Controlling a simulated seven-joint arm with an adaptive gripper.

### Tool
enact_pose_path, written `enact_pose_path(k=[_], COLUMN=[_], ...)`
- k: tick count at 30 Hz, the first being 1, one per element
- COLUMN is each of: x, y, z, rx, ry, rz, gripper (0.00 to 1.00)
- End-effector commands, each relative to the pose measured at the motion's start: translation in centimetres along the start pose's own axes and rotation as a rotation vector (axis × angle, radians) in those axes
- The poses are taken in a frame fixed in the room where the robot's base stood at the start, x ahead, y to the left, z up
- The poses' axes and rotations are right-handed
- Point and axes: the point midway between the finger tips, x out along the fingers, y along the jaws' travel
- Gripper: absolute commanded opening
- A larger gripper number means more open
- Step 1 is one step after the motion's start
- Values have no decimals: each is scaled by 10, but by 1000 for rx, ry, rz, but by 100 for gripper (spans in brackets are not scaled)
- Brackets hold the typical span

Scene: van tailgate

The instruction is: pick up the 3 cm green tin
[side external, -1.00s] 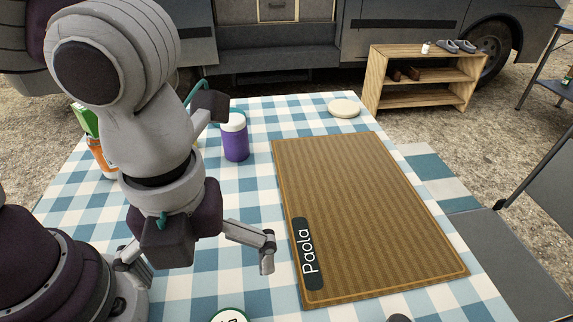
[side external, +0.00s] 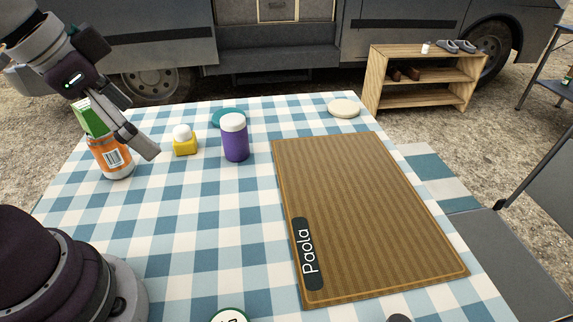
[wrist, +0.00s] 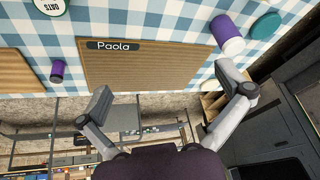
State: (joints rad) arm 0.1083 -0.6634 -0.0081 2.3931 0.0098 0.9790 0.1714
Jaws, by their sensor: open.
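I cannot make out a green tin for certain. A tiny green and white item (side external: 567,79) sits on the dark shelf at the far right edge of the side view, too small to identify. My gripper (side external: 140,124) is at the upper left of the side view, in front of part of a green and white carton (side external: 90,117). In the wrist view my gripper (wrist: 163,84) has its fingers wide apart, with nothing between them. A flat teal disc (side external: 224,112) lies behind the purple bottle; it also shows in the wrist view (wrist: 267,25).
An orange can (side external: 108,160), a yellow block with a white ball (side external: 185,145), a white-capped purple bottle (side external: 235,142) and a cream disc (side external: 344,108) stand on the checked table. The "Paola" mat (side external: 370,215) is bare. A wooden shelf (side external: 374,80) stands beyond the table.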

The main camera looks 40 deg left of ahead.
Motion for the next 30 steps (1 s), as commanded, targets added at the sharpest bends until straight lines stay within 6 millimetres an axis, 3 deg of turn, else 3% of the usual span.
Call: enact_pose_path(k=[2,5,8,17,19,22,25,30], x=[3,5,5,6,10,28,51,79], y=[-14,-19,-19,-18,-10,22,72,141], z=[9,12,12,12,8,0,1,30], rx=[-197,-290,-292,-280,-211,60,425,920], ry=[39,57,56,52,25,-69,-174,-295], rz=[-43,-60,-59,-56,-33,46,144,265], gripper=[100,100,93,93,93,93,93,93])
